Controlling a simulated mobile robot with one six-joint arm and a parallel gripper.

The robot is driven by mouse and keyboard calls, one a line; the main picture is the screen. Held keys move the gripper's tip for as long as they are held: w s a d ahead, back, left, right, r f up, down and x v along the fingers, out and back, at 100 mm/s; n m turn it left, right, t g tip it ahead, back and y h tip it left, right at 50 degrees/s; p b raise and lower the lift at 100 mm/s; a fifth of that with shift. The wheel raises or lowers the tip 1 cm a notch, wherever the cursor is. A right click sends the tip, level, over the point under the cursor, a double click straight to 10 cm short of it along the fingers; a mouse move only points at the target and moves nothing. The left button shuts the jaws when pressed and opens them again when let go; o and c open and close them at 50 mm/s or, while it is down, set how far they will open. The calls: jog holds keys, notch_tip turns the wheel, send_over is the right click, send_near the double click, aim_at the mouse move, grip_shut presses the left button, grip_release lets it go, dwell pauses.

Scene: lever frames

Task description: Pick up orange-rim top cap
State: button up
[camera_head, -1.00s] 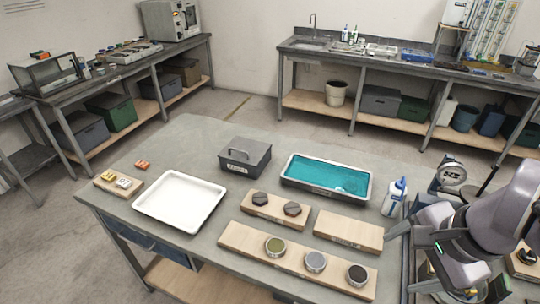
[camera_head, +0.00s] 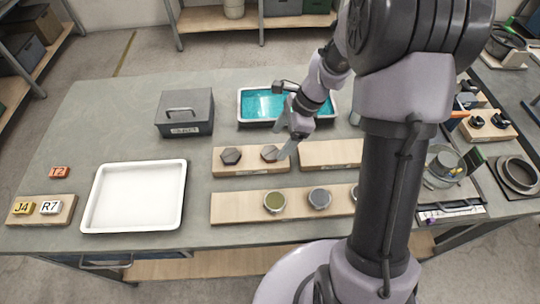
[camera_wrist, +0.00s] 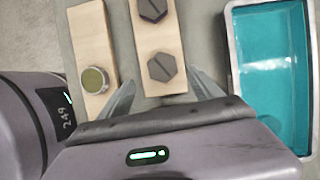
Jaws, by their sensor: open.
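Two dark hexagonal caps sit on a short wooden board (camera_head: 250,168): the left cap (camera_head: 231,156) and the right cap (camera_head: 269,153). I cannot make out an orange rim on either one. My gripper (camera_head: 281,143) is open and empty, reaching down over the right end of that board beside the right cap. In the wrist view my fingertips (camera_wrist: 163,86) are spread, with the nearer hexagonal cap (camera_wrist: 162,67) in line with the gap between them. The farther cap (camera_wrist: 152,9) is cut by the top edge. I cannot tell the height above the cap.
A long board (camera_head: 238,207) in front bears round jars, one green-topped (camera_head: 275,202), one grey (camera_head: 319,198). A teal-filled tray (camera_head: 242,107) lies behind my gripper. A grey lidded box (camera_head: 185,112), white tray (camera_head: 134,198) and bare board (camera_head: 330,153) are nearby. My arm hides the right side.

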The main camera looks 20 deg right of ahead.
aim_at(271, 152)
jog(key=b+x, duration=0.1)
jog(key=x, duration=0.2)
jog(key=b+x, duration=0.1)
jog(key=x, duration=0.1)
jog(key=shift+w+a+f+b, duration=0.1)
jog(key=shift+w+f+b, duration=0.15)
jog(key=shift+b, duration=0.1)
jog(key=shift+r, duration=0.15)
grip_shut()
